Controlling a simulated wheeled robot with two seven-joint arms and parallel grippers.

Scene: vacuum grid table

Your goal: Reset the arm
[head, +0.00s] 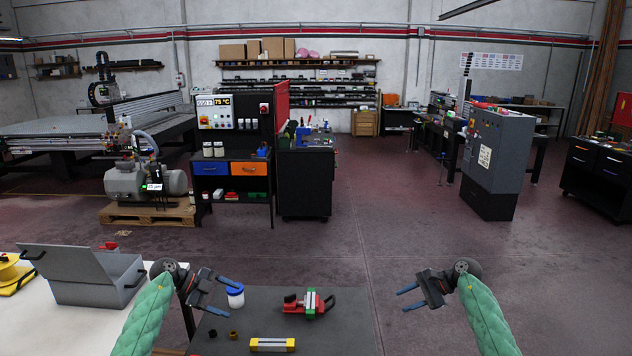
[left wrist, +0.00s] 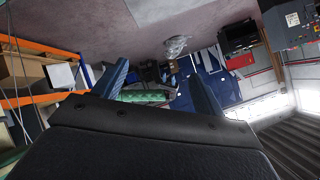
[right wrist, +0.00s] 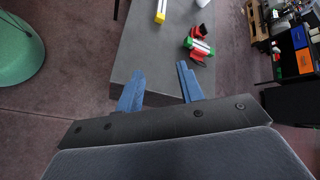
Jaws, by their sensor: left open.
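My left gripper (head: 224,297) is in the head view, raised above the left side of the dark grey table (head: 345,335). Its two blue fingers are apart and nothing is between them; they also show spread in the left wrist view (left wrist: 158,80). My right gripper (head: 404,300) hangs in front of me past the table's right edge. Its blue fingers are apart and empty, and the right wrist view shows them (right wrist: 160,76) with the table beyond. Both arms have green sleeves and come up from the bottom of the head view.
On the dark table are a red and green clamp-like tool (head: 309,304), a yellow-ended bar (head: 272,344), a white jar with blue lid (head: 235,298), and small round pieces (head: 233,335). A grey box with its lid up (head: 95,290) stands on a white table.

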